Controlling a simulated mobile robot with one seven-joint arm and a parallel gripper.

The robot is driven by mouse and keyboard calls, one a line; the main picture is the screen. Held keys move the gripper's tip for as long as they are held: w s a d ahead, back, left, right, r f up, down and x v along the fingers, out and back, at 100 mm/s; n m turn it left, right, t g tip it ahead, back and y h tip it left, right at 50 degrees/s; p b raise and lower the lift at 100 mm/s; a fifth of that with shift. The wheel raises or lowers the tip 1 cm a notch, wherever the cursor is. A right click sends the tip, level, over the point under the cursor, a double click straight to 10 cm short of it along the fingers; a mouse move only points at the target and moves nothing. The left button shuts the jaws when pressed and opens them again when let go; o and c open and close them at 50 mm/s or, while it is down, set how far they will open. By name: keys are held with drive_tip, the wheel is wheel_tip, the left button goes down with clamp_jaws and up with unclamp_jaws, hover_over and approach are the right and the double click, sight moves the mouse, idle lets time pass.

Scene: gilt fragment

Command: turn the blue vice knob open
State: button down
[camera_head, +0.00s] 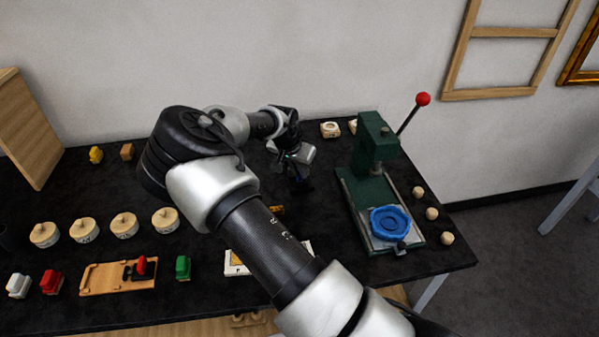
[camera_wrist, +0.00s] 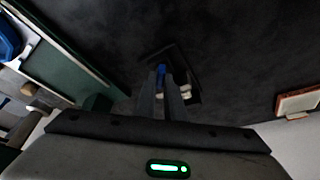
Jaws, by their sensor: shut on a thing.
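A small blue knob (camera_wrist: 161,74) shows between my fingertips in the wrist view. It sits at a dark vice-like piece (camera_wrist: 183,62) on the black tabletop, with a small pale part beside it. My gripper (camera_wrist: 163,90) is shut on the blue knob. In the head view my gripper (camera_head: 298,183) points down at the table, left of the green press, and the knob and most of the vice are hidden or too dark to make out.
A green press (camera_head: 374,145) with a red-tipped lever and a blue dish (camera_head: 390,222) stands to the right. Several wooden balls (camera_head: 431,213) lie beyond it. Round lidded pots (camera_head: 123,225) and coloured blocks (camera_head: 183,267) are at the left. My arm covers the middle.

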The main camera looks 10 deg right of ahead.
drive_tip(key=n+b, duration=0.1)
drive_tip(key=b, duration=0.1)
drive_tip(key=n+y+b, duration=0.1)
drive_tip(key=n+b, duration=0.1)
drive_tip(key=shift+d+f+t, duration=0.15)
drive_tip(key=shift+f+t, duration=0.15)
drive_tip(key=shift+s+r+n+y+b, duration=0.1)
drive_tip(key=shift+r+n+y+b, duration=0.2)
drive_tip(key=shift+n+b, duration=0.35)
drive_tip(key=c, duration=1.8)
unclamp_jaws()
drive_tip(key=shift+c, duration=0.2)
drive_tip(key=p+v, duration=0.2)
drive_tip(key=v, duration=1.5)
drive_tip(key=shift+s, duration=0.25)
drive_tip(key=shift+r, duration=0.15)
